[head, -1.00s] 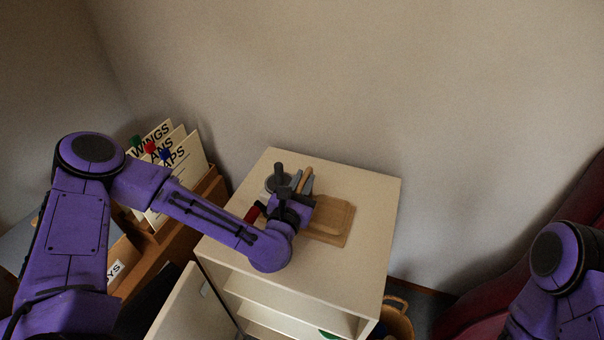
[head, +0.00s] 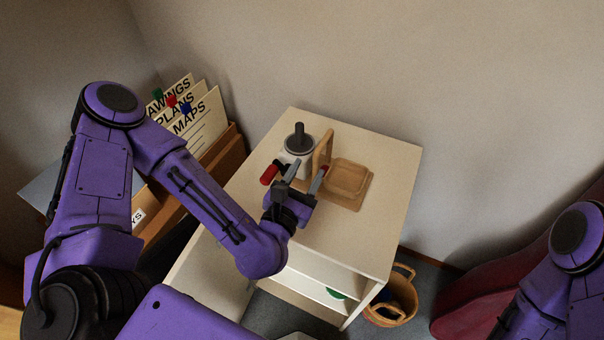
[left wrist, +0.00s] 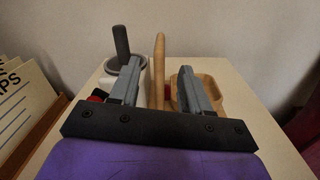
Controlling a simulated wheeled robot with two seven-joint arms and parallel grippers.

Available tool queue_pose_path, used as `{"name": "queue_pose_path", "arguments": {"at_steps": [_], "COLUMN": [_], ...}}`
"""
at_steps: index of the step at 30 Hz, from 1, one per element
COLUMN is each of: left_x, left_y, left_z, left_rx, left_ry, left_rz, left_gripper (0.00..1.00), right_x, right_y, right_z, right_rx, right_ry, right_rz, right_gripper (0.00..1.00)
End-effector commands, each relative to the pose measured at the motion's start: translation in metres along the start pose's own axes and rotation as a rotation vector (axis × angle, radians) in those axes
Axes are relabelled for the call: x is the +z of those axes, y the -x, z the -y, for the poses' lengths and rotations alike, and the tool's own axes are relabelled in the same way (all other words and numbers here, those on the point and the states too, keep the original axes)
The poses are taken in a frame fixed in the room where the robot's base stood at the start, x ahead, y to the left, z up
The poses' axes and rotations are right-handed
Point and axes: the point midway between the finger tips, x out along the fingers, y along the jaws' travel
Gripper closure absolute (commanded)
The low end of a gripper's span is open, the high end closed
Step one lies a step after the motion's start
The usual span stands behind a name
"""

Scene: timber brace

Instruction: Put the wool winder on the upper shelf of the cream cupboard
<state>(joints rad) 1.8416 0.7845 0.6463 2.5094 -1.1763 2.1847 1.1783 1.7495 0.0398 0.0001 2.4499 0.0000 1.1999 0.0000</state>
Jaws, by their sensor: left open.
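The wool winder, taken to be the white body with a grey disc and dark post (head: 298,138) and a red crank grip, stands upright on top of the cream cupboard (head: 385,165). It also shows in the left wrist view (left wrist: 122,45), at left beyond the fingers. My left gripper (head: 300,174) is open and empty over the cupboard top, in front of the winder and hiding part of it. In the left wrist view its fingers (left wrist: 160,80) point towards a wooden upright. The cupboard's front is open, with shelves inside. Only my right arm shows, not its gripper.
A wooden tray with an upright (head: 347,180) stands right of the winder. A cream door (head: 205,272) hangs open at left. A green thing (head: 335,293) lies inside the cupboard. A wicker basket (head: 392,310) stands at right, and a file box with cards (head: 190,115) at left.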

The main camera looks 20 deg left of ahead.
Motion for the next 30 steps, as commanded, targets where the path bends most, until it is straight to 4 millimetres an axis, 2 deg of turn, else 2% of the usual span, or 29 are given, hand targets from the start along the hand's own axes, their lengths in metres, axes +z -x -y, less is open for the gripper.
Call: {"name": "queue_pose_path", "arguments": {"at_steps": [1, 5, 7, 11, 13, 14, 15, 17, 18, 21, 24, 27, 30], "left_x": [0.009, 0.006, 0.013, 0.029, 0.023, 0.019, 0.011, 0.002, -0.002, -0.002, 0.000, -0.002, -0.003], "left_y": [0.006, 0.016, 0.015, 0.019, 0.024, 0.026, 0.026, 0.021, 0.015, 0.000, -0.008, -0.009, -0.009], "left_z": [-0.001, -0.001, 0.002, 0.035, 0.049, 0.051, 0.050, 0.038, 0.024, -0.017, -0.050, -0.067, -0.069], "left_rx": [-0.003, -0.003, -0.013, -0.143, -0.222, -0.246, -0.264, -0.260, -0.235, -0.126, -0.037, -0.007, -0.003], "left_ry": [0.000, 0.003, 0.000, -0.105, -0.282, -0.409, -0.614, -0.989, -1.278, -1.942, -2.441, -2.734, -2.887], "left_rz": [-0.004, -0.002, 0.026, 0.108, 0.130, 0.139, 0.155, 0.185, 0.204, 0.212, 0.147, 0.067, 0.050], "left_gripper": [0.53, 0.49, 0.49, 0.49, 0.49, 0.49, 0.49, 0.49, 0.49, 0.49, 0.49, 0.49, 0.49], "right_x": [-0.007, -0.009, -0.009, -0.009, -0.008, -0.008, -0.008, -0.008, -0.008, -0.008, -0.008, -0.008, -0.008], "right_y": [0.016, 0.022, 0.022, 0.020, 0.020, 0.020, 0.020, 0.020, 0.019, 0.019, 0.019, 0.019, 0.020], "right_z": [-0.001, -0.002, -0.002, -0.002, -0.002, -0.002, -0.002, -0.002, -0.002, -0.002, -0.002, -0.002, -0.002], "right_rx": [0.000, 0.000, 0.000, 0.000, 0.000, 0.000, 0.000, 0.000, 0.000, 0.000, 0.000, 0.000, 0.000], "right_ry": [0.000, 0.000, 0.000, 0.000, 0.000, 0.000, 0.000, 0.000, 0.000, 0.000, 0.000, 0.000, 0.000], "right_rz": [-0.001, -0.001, -0.001, 0.000, 0.000, 0.000, 0.000, 0.000, 0.000, 0.000, 0.000, 0.000, 0.000], "right_gripper": [0.57, 0.57, 0.57, 0.57, 0.57, 0.57, 0.57, 0.57, 0.57, 0.57, 0.57, 0.57, 0.57]}}
